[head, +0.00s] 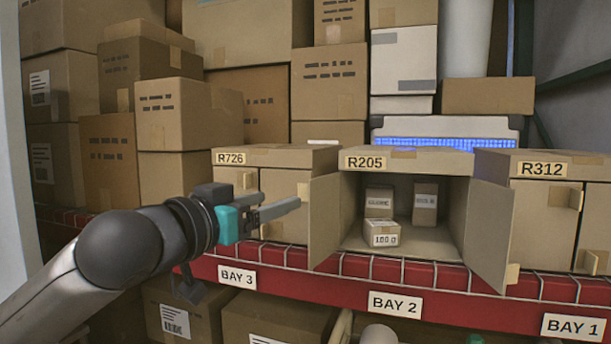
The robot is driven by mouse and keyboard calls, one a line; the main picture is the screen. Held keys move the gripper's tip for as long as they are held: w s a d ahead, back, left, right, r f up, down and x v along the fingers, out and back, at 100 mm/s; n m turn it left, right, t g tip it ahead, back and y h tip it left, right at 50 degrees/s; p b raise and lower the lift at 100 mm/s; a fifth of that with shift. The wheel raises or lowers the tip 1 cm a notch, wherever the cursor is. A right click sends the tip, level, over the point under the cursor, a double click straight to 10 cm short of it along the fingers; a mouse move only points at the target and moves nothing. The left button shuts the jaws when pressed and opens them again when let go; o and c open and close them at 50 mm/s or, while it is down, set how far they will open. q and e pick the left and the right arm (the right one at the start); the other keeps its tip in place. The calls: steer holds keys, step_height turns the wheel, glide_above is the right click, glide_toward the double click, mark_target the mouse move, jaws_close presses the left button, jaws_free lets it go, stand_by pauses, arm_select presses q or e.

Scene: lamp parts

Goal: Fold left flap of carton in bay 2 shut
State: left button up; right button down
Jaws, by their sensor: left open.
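The carton labelled R205 (408,158) stands on the shelf above the BAY 2 sign (395,304). Its front is open. Its left flap (324,222) stands swung outward toward me, and its right flap (490,235) is also swung outward. Inside are several small boxes, one of them marked 100 (382,234) at the front. My left gripper (298,204) is open, with its fingers pointing right, just to the left of the left flap and in front of the R726 carton. I cannot tell whether a fingertip touches the flap. My right gripper is not in view.
The closed R726 carton (276,157) is on the left above BAY 3, and the R312 carton (548,164) is on the right above BAY 1. A red shelf beam (340,290) with wire mesh runs along the front. Stacked cartons fill the back.

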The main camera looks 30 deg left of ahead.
mark_target(305, 191)
arm_select(q)
steer(key=shift+w+a+r+p, duration=0.1)
steer(key=shift+w+p, duration=2.05)
steer(key=shift+w, duration=2.3)
steer(key=shift+w+p, duration=0.35)
steer(key=shift+w, duration=0.45)
jaws_close()
